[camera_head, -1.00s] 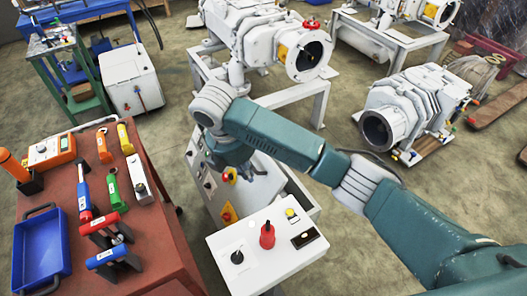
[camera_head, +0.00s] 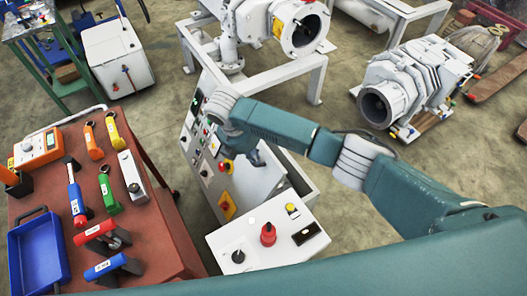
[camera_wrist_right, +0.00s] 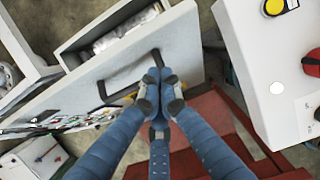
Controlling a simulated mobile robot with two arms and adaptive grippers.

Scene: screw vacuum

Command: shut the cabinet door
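The grey-white cabinet door (camera_head: 212,165) carries buttons, lamps and yellow switch plates on its face. It stands partly open from the cabinet (camera_head: 302,185). In the right wrist view, the pale door panel (camera_wrist_right: 75,101) runs diagonally, with an open space behind its upper edge. A dark handle (camera_wrist_right: 128,70) is on the panel. My right gripper (camera_wrist_right: 160,82) has its fingertips together beside the handle's right end; whether they touch it I cannot tell. In the head view, my right gripper (camera_head: 256,154) is mostly hidden behind its wrist. My left gripper is not in view.
A white control box (camera_head: 270,240) with a red knob stands close to the cabinet. A red-brown table (camera_head: 150,240) with tools and a blue tray (camera_head: 38,255) is at left. Pump machines (camera_head: 415,85) stand behind; open floor (camera_head: 350,190) lies right.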

